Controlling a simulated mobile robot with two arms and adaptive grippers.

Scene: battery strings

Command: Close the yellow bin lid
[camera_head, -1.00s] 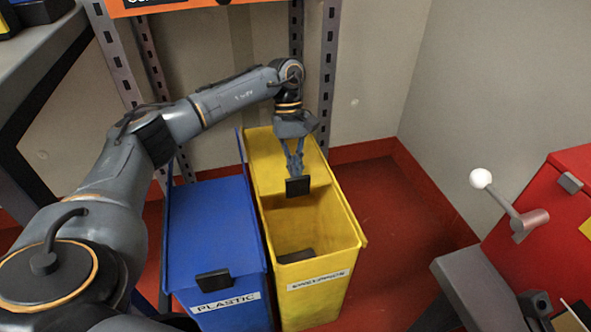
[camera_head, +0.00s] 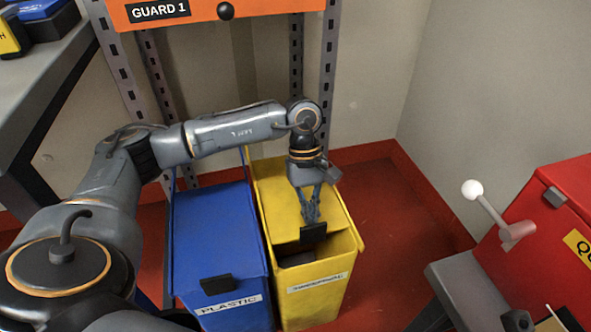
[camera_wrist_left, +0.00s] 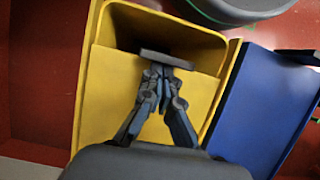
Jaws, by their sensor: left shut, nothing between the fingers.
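The yellow bin (camera_head: 322,296) stands on the red floor in the middle of the head view. Its yellow lid (camera_head: 282,214) slopes down toward the front, with a black handle (camera_head: 313,231) on its edge. A gap shows between the lid's edge and the front rim, with something dark inside. My left gripper (camera_head: 312,219) is shut and empty, fingers down at the lid, right behind the handle. In the left wrist view the fingertips (camera_wrist_left: 162,75) are close to the handle (camera_wrist_left: 167,60); I cannot tell if they touch. My right gripper is not in view.
A blue bin (camera_head: 215,245) labelled PLASTIC stands close on the left with its lid down. A metal rack with an orange GUARD 1 panel (camera_head: 215,14) is behind. A red box (camera_head: 560,220) with a white-knobbed lever stands at right. Red floor is free between.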

